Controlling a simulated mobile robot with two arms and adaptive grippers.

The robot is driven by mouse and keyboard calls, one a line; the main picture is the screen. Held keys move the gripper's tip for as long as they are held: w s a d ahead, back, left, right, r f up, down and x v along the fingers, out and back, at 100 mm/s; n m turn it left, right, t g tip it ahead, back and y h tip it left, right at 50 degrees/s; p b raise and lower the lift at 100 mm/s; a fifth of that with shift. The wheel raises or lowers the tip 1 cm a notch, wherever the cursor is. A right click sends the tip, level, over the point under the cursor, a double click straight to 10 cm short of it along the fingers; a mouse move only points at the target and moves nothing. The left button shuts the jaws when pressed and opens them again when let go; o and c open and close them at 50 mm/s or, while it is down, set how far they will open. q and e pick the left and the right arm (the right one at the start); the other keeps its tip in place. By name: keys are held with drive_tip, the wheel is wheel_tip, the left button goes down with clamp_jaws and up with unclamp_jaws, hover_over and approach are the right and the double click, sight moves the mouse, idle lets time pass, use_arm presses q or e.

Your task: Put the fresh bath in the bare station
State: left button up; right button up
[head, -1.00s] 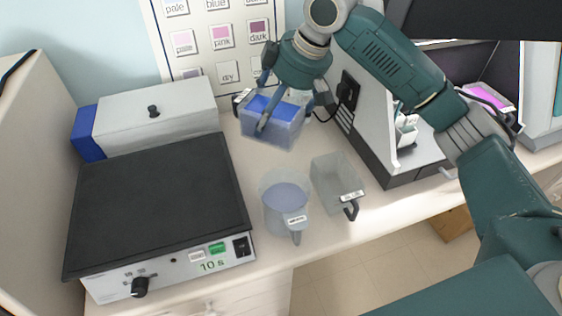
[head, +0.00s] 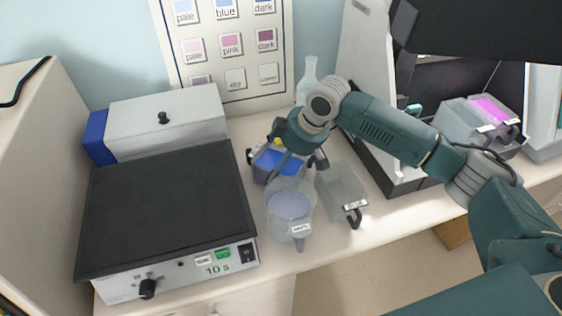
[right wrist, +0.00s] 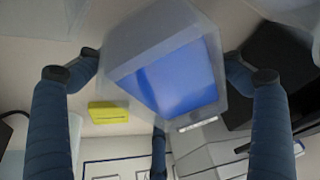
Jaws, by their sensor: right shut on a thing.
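A clear bath with blue liquid (head: 280,163) is at the middle of the bench, behind the clear jug. My right gripper (head: 291,150) is shut on it from above, and the arm partly hides it. In the right wrist view the blue bath (right wrist: 180,75) sits between the two fingers (right wrist: 160,85), with a pale label on its rim. I cannot tell whether it touches the bench. A bath with pink liquid (head: 492,110) stands in the dark bay at the right. I cannot pick out the bare station, as my arm covers part of that unit. My left gripper is out of view.
The clear jug (head: 290,207) and an empty clear tray (head: 342,186) with a dark handle stand close in front.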

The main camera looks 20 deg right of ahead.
drive_tip(key=shift+a, duration=0.1)
drive_tip(key=o, duration=1.6)
